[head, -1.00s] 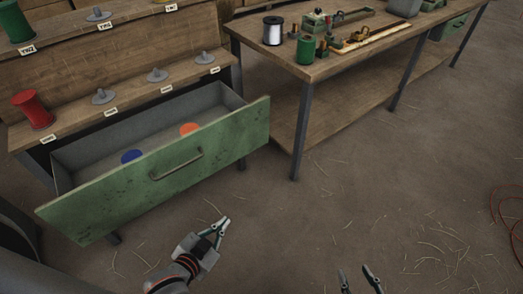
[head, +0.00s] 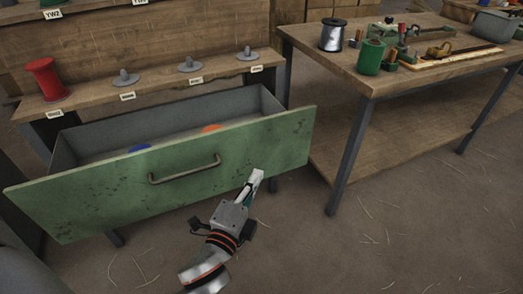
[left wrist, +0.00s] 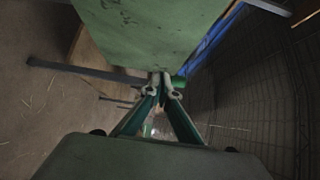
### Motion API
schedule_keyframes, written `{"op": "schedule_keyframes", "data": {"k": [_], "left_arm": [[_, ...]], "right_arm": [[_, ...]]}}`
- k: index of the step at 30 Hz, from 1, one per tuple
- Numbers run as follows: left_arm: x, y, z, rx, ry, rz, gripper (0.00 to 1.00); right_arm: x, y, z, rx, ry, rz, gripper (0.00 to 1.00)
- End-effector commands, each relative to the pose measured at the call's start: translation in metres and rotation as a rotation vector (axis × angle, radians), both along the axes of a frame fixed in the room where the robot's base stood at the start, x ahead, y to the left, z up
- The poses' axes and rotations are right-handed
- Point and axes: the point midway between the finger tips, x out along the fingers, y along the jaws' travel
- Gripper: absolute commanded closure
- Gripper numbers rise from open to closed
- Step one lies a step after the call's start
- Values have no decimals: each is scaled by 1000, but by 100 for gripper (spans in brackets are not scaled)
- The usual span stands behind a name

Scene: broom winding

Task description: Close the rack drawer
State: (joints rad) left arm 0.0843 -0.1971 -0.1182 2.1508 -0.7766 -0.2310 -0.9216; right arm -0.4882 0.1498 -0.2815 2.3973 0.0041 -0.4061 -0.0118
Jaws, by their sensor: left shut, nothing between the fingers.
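The rack drawer stands pulled out, with a scuffed green front (head: 95,195) and a grey inside. Its metal bar handle (head: 185,170) is on the front. A blue item (head: 139,148) and an orange item (head: 211,128) show partly inside. My left gripper (head: 256,175) is shut and empty, in front of the drawer's right half, right of and a little below the handle. In the left wrist view its fingertips (left wrist: 161,80) point at the edge of the green front (left wrist: 150,30). I cannot tell whether they touch it. My right gripper is out of view.
Above the drawer, the wooden rack shelf (head: 90,104) carries a red spool (head: 44,79) and grey spindles. The floor ahead is clear apart from straw.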

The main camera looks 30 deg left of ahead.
Motion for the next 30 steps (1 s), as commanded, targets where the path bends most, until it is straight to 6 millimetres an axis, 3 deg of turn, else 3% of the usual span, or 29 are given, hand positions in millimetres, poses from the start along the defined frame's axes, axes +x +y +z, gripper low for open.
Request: {"op": "schedule_keyframes", "data": {"k": [14, 21, 30], "left_arm": [[80, 10, -3, -1, 3, -1, 100], [97, 35, -3, 1, 4, -1, 100], [102, 41, -2, -3, 3, -1, 100]], "right_arm": [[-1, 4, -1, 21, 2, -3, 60], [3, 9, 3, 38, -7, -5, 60], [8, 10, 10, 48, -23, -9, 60]]}}
